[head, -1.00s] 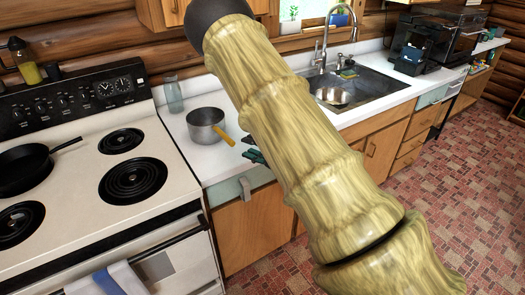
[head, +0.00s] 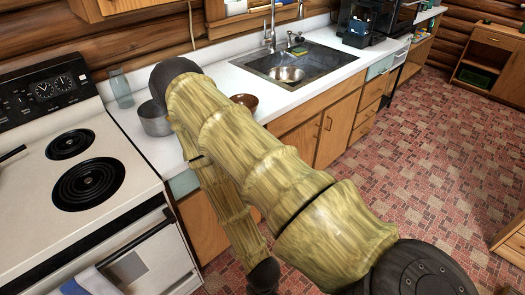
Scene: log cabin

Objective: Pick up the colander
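A round silver metal bowl (head: 287,74), which may be the colander, sits in the dark sink (head: 305,62); any holes are too small to tell. My bamboo-patterned arm crosses the middle of the head view, bends above the counter and runs down in front of the cabinets. My gripper is out of the picture, past the bottom edge, so its state does not show. Nothing of mine touches the bowl in this view.
A grey saucepan (head: 156,118) and a glass bottle (head: 120,88) stand on the white counter beside the stove (head: 130,165). A brown bowl (head: 244,101) is partly hidden behind my arm. The tiled floor (head: 400,150) at right is clear.

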